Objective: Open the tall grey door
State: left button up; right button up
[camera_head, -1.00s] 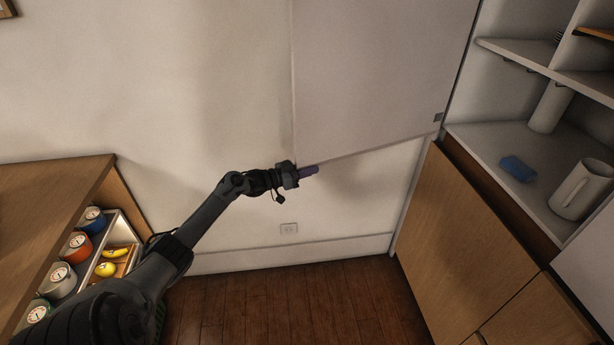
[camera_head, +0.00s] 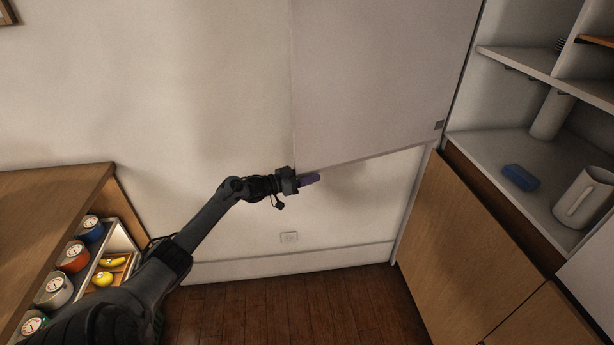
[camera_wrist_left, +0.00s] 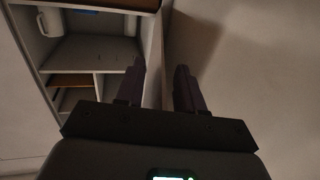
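The tall grey door (camera_head: 385,75) stands swung wide open in the head view, reaching left from the cabinet side across the pale wall. Its upper part is out of frame. My left gripper (camera_head: 309,180) is at the lower corner of its free edge. In the left wrist view the two dark fingers (camera_wrist_left: 160,88) are spread apart, with the door's thin edge (camera_wrist_left: 154,60) running between them. Gaps show beside the edge, so the fingers do not look clamped on it. My right gripper is not in view.
The open cabinet shelves (camera_head: 485,150) at the right hold a white mug (camera_head: 580,198) and a blue item (camera_head: 520,177). Wooden lower doors (camera_head: 465,235) are below. A wooden counter (camera_head: 50,205) with canisters and fruit stands left. The floor (camera_head: 300,305) between is clear.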

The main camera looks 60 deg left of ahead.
pick_arm(q)
jog(key=shift+s, duration=0.1)
jog(key=shift+s+a+p, duration=0.1)
jog(key=shift+s+p, duration=0.2)
jog(key=shift+s, duration=0.3)
jog(key=s+a+p, duration=0.1)
jog(key=s+p, duration=0.1)
jog(key=s, duration=0.7)
jog(key=shift+s, duration=0.15)
jog(key=shift+a, duration=0.1)
